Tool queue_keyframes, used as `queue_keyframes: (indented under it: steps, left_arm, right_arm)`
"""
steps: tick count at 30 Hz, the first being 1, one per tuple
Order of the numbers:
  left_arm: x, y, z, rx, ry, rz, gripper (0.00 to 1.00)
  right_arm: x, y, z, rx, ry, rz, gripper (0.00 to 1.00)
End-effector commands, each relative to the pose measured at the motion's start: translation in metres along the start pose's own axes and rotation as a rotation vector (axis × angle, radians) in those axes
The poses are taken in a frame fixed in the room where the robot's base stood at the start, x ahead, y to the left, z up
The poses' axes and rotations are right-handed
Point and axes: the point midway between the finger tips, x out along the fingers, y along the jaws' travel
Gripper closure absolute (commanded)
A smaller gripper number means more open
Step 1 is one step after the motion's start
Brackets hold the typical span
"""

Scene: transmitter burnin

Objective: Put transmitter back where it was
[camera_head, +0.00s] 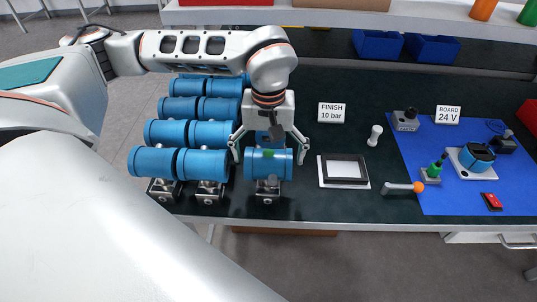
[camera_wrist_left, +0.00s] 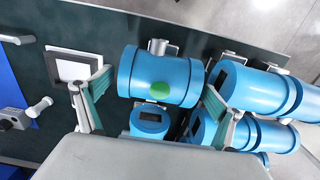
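A blue cylindrical transmitter with a green dot (camera_head: 281,167) sits on a metal foot at the front of the dark bench, right of the rows of transmitters. It also shows in the left wrist view (camera_wrist_left: 135,75). My left gripper (camera_head: 268,158) is over it, pointing down, its fingers spread on either side. In the left wrist view the fingers (camera_wrist_left: 155,98) flank the transmitter, with a gap at the left; contact at the right is unclear. Another blue body with a dark display (camera_wrist_left: 150,122) lies close by. My right gripper is not in view.
Several blue transmitters (camera_head: 153,161) stand in close rows at left. A black-framed white pad (camera_head: 345,184) lies to the right, near the "FINISH 10 bar" sign (camera_head: 331,113). A blue mat (camera_head: 440,200) holds a smaller blue device (camera_head: 477,157). A shelf (camera_head: 340,20) overhangs the back.

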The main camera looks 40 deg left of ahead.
Motion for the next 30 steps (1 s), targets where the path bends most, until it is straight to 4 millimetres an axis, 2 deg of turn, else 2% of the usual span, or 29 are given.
queue_keyframes:
  steps: [5,8,11,21,24,30]
  left_arm:
    - [-0.001,0.000,0.000,-0.001,0.000,0.000,0.06]
    - [-0.009,0.000,-0.001,-0.001,0.002,0.001,0.06]
    - [-0.023,0.001,-0.001,0.000,0.004,0.003,0.06]
    - [-0.092,0.001,-0.001,-0.001,0.004,0.003,0.06]
    - [-0.106,0.000,-0.001,-0.002,0.003,0.001,0.06]
    - [-0.121,0.000,0.000,0.000,0.000,0.000,0.06]
  right_arm:
    - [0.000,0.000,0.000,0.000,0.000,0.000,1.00]
    - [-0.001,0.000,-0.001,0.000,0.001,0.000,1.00]
    - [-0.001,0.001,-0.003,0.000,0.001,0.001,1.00]
    - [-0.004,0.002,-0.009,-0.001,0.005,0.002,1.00]
    - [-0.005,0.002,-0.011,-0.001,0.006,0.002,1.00]
    - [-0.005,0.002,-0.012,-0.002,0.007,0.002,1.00]
